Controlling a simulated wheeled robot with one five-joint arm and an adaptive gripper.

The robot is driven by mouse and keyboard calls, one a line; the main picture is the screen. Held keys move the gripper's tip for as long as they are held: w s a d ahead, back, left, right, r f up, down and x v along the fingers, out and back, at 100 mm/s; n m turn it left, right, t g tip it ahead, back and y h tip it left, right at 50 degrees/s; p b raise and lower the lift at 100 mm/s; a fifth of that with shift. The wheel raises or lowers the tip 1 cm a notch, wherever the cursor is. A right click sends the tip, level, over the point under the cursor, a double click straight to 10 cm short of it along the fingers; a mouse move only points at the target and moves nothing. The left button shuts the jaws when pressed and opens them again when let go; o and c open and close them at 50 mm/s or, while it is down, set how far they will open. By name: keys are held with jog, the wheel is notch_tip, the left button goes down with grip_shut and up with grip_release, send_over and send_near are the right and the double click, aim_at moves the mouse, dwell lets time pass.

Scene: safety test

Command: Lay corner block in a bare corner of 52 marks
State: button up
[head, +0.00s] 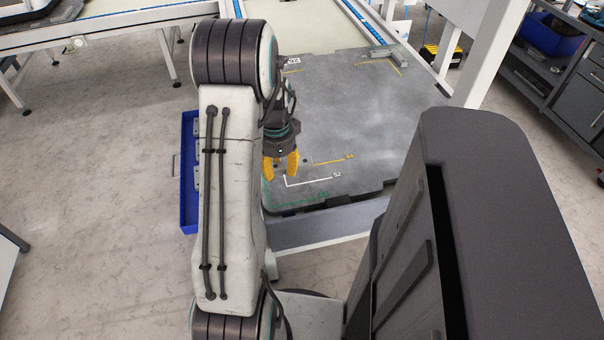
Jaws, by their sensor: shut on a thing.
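A grey plate (350,115) lies on a stand, with coloured corner marks on it. White corner marks labelled 52 (310,182) are at its near left, and the angle inside them looks bare. Another white label, which seems to read 52 (294,60), is at the far left, partly hidden behind my arm. A grey corner block (390,56) sits at the far right corner, by yellow marks. My gripper (280,170), with yellow fingers, is shut over the near left of the plate, just up and left of the white marks. The block in it is mostly hidden; its height cannot be told.
A blue tray (187,222) with grey pieces in it is left of the plate, partly behind my arm. Yellow marks (330,162) and green marks (310,201) flank the white ones. A white post (490,55) stands beyond the plate's right side. The plate's middle is clear.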

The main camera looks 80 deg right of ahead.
send_over(302, 181)
notch_tip(302, 181, down, 4)
jog(key=shift+f, duration=2.15)
jog(key=shift+f, duration=0.15)
jog(key=o, duration=1.2)
notch_tip(302, 181, up, 12)
jog(key=shift+a+r+p, duration=0.1)
jog(key=shift+r+p, duration=0.05)
jog(key=shift+p, duration=0.4)
